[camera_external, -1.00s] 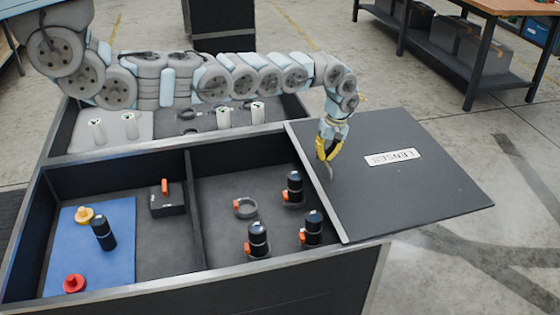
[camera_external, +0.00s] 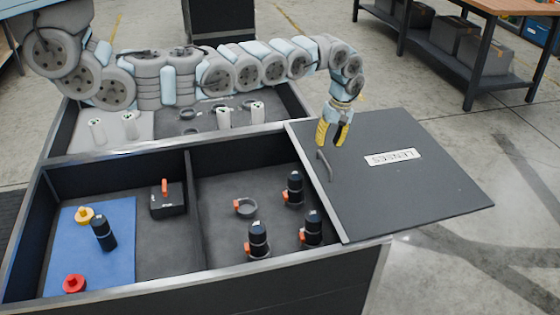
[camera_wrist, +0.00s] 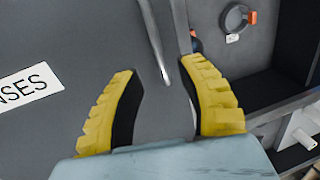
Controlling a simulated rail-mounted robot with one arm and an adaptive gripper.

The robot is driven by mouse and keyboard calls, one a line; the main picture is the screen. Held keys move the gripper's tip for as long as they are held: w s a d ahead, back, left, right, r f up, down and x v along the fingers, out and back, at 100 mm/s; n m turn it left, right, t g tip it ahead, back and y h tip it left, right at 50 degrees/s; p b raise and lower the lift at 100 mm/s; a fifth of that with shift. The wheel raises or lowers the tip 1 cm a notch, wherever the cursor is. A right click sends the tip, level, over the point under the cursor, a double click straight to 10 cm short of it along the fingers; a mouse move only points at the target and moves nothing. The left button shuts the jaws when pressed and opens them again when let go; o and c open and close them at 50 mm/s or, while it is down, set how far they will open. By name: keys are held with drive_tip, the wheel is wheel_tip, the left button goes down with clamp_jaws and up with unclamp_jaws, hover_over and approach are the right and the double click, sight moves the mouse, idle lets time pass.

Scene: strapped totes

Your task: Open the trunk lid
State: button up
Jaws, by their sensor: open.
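The trunk lid is a flat dark panel (camera_external: 420,200) with a white LENSES label (camera_external: 393,157). It lies slid or folded out to the right of the trunk, clear of the compartment beside it. A thin grey handle (camera_external: 325,165) stands on the lid near its left edge; it also shows in the wrist view (camera_wrist: 154,42). My gripper (camera_external: 331,143), with yellow fingers, is open and empty just above and behind the handle. In the wrist view the fingers (camera_wrist: 165,100) are spread, with the handle's end between and ahead of them.
The open trunk (camera_external: 190,275) holds several black lenses, a grey ring (camera_external: 245,207), a black box (camera_external: 167,200) and a blue mat (camera_external: 120,262). White cylinders stand in the rear compartments. A workbench (camera_external: 470,40) stands at the back right.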

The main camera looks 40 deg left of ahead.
drive_tip(key=r, duration=0.4)
drive_tip(key=w+r, duration=0.1)
drive_tip(key=shift+d+r, duration=0.3)
drive_tip(key=shift+r, duration=0.1)
